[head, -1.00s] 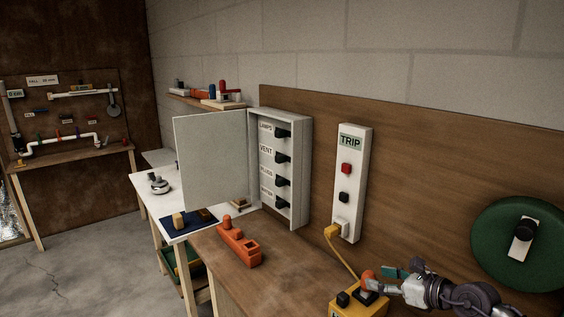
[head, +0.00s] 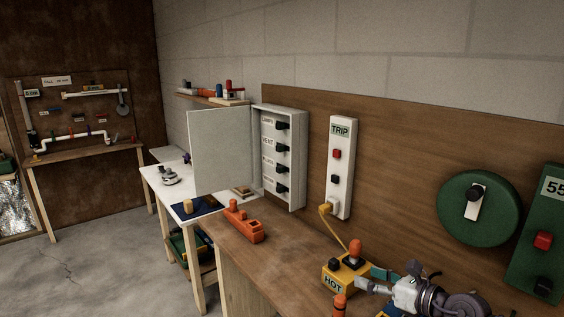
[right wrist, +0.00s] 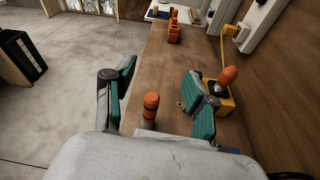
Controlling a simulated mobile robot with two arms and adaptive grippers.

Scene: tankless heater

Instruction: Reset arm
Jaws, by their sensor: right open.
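My right gripper (head: 376,291) is at the lower right of the head view, above the bench. In the right wrist view its teal-padded fingers (right wrist: 162,95) are spread wide with nothing held. A yellow box labelled HOT (head: 345,275), with a black button and an orange knob (head: 355,247), stands beside one finger. The same knob shows in the right wrist view (right wrist: 227,76). An orange cylinder with a dark band (right wrist: 151,107) stands between the spread fingers in the picture; whether it touches them I cannot tell. My left gripper is not in view.
The wooden bench (head: 285,260) carries an orange block-like object (head: 243,222) further back. A yellow cable runs from the box to the TRIP panel (head: 340,165). A grey breaker cabinet (head: 283,160) has its door open. A green disc switch (head: 479,208) is on the wall board.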

